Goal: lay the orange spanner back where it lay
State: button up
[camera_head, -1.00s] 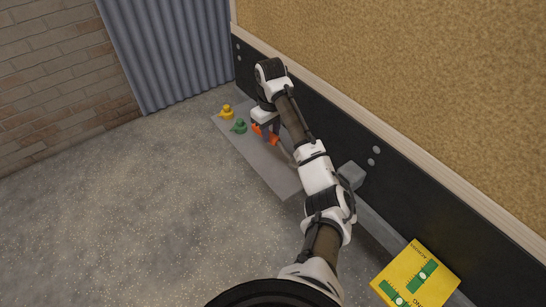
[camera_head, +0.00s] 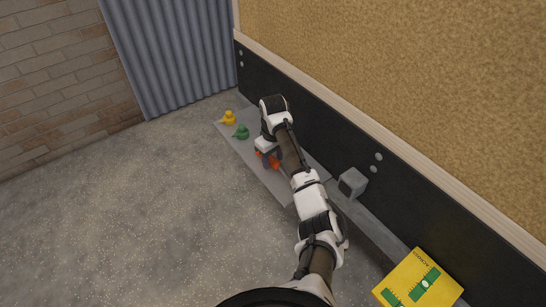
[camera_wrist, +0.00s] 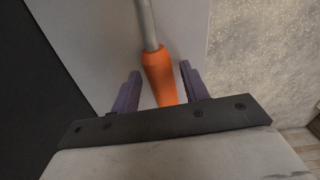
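The spanner (camera_wrist: 160,76) has an orange handle and a grey shaft. In the wrist view the handle runs between the two purple fingers of my gripper (camera_wrist: 160,82), with a narrow gap on each side, so the gripper looks open around it. The shaft points away towards the top of the view. In the head view the orange spanner (camera_head: 274,162) shows on either side of the fingers of my gripper (camera_head: 267,161), low over the grey slab (camera_head: 272,182). Whether it rests on the slab is unclear; my gripper hides its middle.
A yellow duck (camera_head: 229,118) and a green duck (camera_head: 242,132) stand at the slab's far end. A black wall panel (camera_head: 330,125) runs along the right side. A grey block (camera_head: 352,183) and a yellow box (camera_head: 420,280) are nearer. The floor (camera_head: 150,220) at left is clear.

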aim_at(274, 159)
jog(key=shift+o, duration=0.2)
jog(key=shift+f+b, duration=0.3)
jog(key=shift+b, duration=0.55)
notch_tip(274, 159, up, 14)
jog(key=p, duration=0.3)
jog(key=shift+d, duration=0.25)
jog(key=shift+w+r, duration=0.1)
